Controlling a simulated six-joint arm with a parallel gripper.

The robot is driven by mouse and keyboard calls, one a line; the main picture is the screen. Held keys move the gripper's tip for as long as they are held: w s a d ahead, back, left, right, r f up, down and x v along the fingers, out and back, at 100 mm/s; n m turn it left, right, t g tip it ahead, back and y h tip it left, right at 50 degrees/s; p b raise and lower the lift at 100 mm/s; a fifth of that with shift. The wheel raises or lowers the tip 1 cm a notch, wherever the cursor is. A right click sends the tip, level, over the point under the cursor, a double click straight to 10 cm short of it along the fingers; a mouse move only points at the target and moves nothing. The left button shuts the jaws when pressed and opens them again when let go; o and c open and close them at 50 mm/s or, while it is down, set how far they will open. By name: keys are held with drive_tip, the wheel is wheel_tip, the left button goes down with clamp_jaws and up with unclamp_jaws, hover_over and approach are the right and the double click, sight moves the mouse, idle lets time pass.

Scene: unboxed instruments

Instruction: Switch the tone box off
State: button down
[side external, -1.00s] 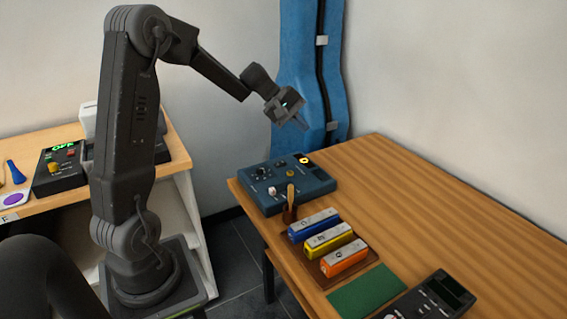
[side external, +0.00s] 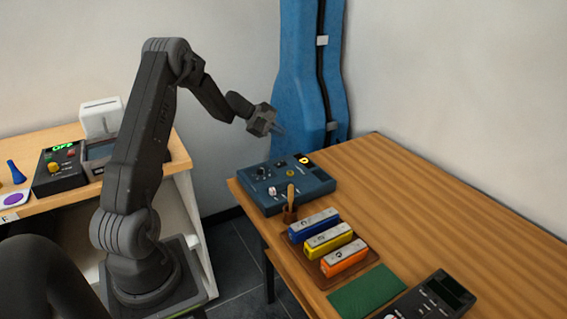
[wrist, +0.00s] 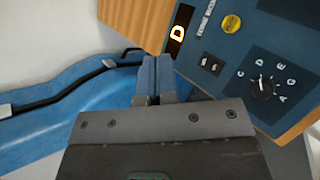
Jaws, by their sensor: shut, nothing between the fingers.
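The blue tone box (side external: 287,187) sits at the left end of the wooden table, with a round knob, a white part and a small lit display on top. In the wrist view its blue panel (wrist: 275,38) shows at upper right. The display (wrist: 179,30) glows with an orange character like a D. A small dark switch (wrist: 211,64), a yellow button (wrist: 231,23) and a letter-marked knob (wrist: 263,87) are visible. My gripper (side external: 281,130) is shut and empty, in the air above the box's far side. Its fingertips (wrist: 154,72) are apart from the panel.
A blue instrument case (side external: 310,60) stands behind the table. A brown cup with a stick (side external: 290,213) stands close in front of the box. A tray holds blue, yellow and orange blocks (side external: 328,242). A green mat (side external: 366,290) and a dark device (side external: 436,297) lie nearer. The table's right side is clear.

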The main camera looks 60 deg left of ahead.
sight(282, 163)
drive_tip(key=shift+w+f, duration=0.15)
drive_tip(key=shift+f, duration=1.3)
drive_tip(key=shift+w+f, duration=0.2)
drive_tip(key=shift+f, duration=1.25)
drive_tip(key=shift+w+f, duration=0.15)
drive_tip(key=shift+f, duration=1.3)
drive_tip(key=shift+f, duration=0.4)
drive_tip(key=shift+w+f, duration=0.1)
drive_tip(key=shift+f, duration=0.2)
drive_tip(key=shift+r, duration=0.1)
drive_tip(key=shift+r, duration=0.65)
drive_tip(key=shift+s+r, duration=0.2)
drive_tip(key=shift+r, duration=1.05)
drive_tip(key=shift+s+r, duration=0.2)
drive_tip(key=shift+r, duration=1.05)
